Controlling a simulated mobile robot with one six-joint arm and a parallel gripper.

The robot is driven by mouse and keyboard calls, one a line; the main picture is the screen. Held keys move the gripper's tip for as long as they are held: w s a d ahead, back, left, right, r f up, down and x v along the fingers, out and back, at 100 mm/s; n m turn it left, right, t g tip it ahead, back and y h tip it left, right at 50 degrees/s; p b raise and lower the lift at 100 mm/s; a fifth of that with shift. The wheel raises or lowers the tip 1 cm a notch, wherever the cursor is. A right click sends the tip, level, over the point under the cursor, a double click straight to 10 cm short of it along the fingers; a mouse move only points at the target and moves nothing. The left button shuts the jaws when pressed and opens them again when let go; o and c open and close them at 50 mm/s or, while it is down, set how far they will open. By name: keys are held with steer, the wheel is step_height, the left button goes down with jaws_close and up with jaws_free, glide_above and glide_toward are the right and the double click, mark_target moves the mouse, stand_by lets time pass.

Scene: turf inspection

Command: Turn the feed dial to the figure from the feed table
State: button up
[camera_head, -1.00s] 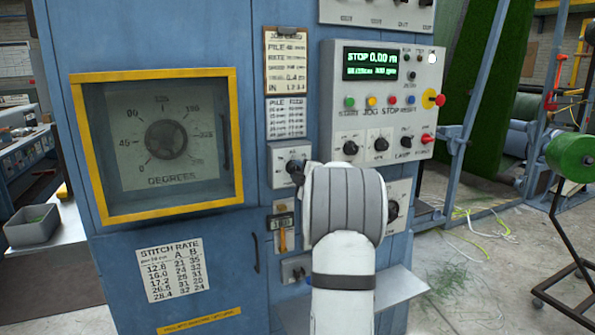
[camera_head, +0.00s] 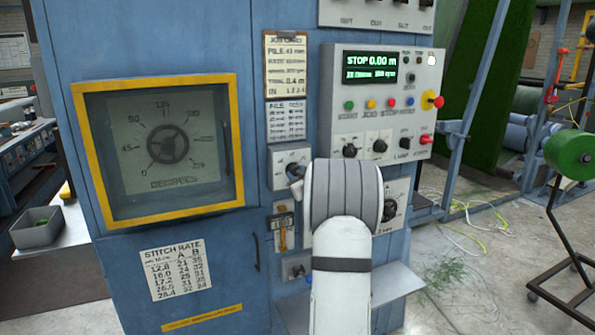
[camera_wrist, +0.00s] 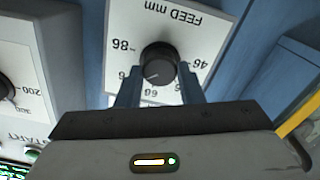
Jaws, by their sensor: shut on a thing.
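The feed dial is a black round knob (camera_wrist: 158,65) on a white plate marked "FEED mm" (camera_wrist: 195,22), upside down in the wrist view. My gripper (camera_wrist: 159,82) is shut on the knob, one finger on each side. A short pale mark on the knob points to the lower left there. The figures 86 and 46 show beside it; those below are partly hidden by the fingers. In the head view my wrist covers most of the dial, and its plate (camera_head: 289,156) shows at the edge. The feed table card (camera_head: 286,121) hangs above, its rows too blurred to read.
A control panel (camera_head: 385,98) with buttons and knobs is right of my wrist. A yellow-framed window (camera_head: 235,140) over a degrees dial (camera_head: 168,149) is left. A stitch rate card (camera_head: 177,272) is below it. A ledge (camera_head: 397,284) juts out low beside my arm.

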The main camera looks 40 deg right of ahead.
steer(key=shift+f+m+p, duration=0.1)
steer(key=shift+m+p, duration=2.15)
steer(key=shift+m, duration=2.55)
steer(key=o, duration=1)
steer(key=b+v, duration=0.2)
steer(key=v, duration=0.5)
steer(key=shift+s, duration=0.4)
